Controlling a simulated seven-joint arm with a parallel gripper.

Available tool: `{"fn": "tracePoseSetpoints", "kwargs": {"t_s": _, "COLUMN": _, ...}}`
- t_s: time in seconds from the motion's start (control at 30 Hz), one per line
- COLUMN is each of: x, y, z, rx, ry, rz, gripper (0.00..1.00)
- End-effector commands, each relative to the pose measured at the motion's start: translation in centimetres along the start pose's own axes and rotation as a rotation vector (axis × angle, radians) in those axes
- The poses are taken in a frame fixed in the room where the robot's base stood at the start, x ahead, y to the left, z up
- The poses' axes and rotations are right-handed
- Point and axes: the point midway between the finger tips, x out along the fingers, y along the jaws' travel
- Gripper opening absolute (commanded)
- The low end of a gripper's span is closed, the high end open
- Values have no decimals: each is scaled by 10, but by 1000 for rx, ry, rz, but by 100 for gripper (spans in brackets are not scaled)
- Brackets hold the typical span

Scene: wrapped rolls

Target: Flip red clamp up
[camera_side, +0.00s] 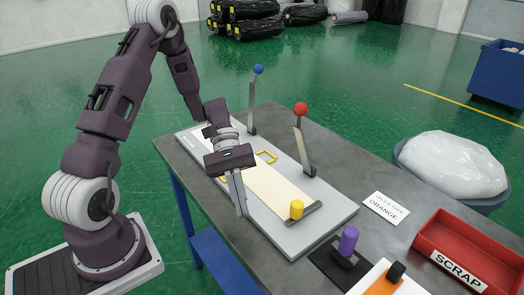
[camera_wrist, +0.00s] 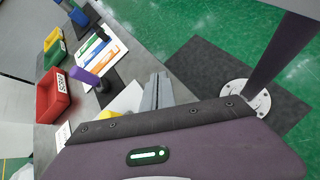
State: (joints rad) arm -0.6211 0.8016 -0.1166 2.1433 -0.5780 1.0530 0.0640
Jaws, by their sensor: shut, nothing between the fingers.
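The red clamp (camera_side: 301,109) has a round red knob on a grey lever. It stands up, leaning a little, on the far long side of the white board (camera_side: 330,212) in the side view. I cannot make it out in the wrist view. My gripper (camera_side: 241,212) points down over the near long edge of the board, left of the red clamp and apart from it. Its fingers are together with nothing between them. The fingers also show in the wrist view (camera_wrist: 157,88).
A blue-knobbed clamp (camera_side: 258,69) stands upright at the board's far end. A yellow-knobbed lever (camera_side: 296,210) lies low at the near end. A purple-handled tool (camera_side: 348,241), a label card (camera_side: 386,208) and a red scrap bin (camera_side: 462,243) are to the right.

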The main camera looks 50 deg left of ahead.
Motion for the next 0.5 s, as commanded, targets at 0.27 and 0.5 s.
{"fn": "tracePoseSetpoints", "kwargs": {"t_s": 0.27, "x": -139, "y": 59, "z": -37, "rx": -1147, "ry": -557, "rz": 302, "gripper": 0}}
{"fn": "tracePoseSetpoints", "kwargs": {"t_s": 0.5, "x": -222, "y": 49, "z": -41, "rx": -1550, "ry": -947, "rz": 204, "gripper": 0}}
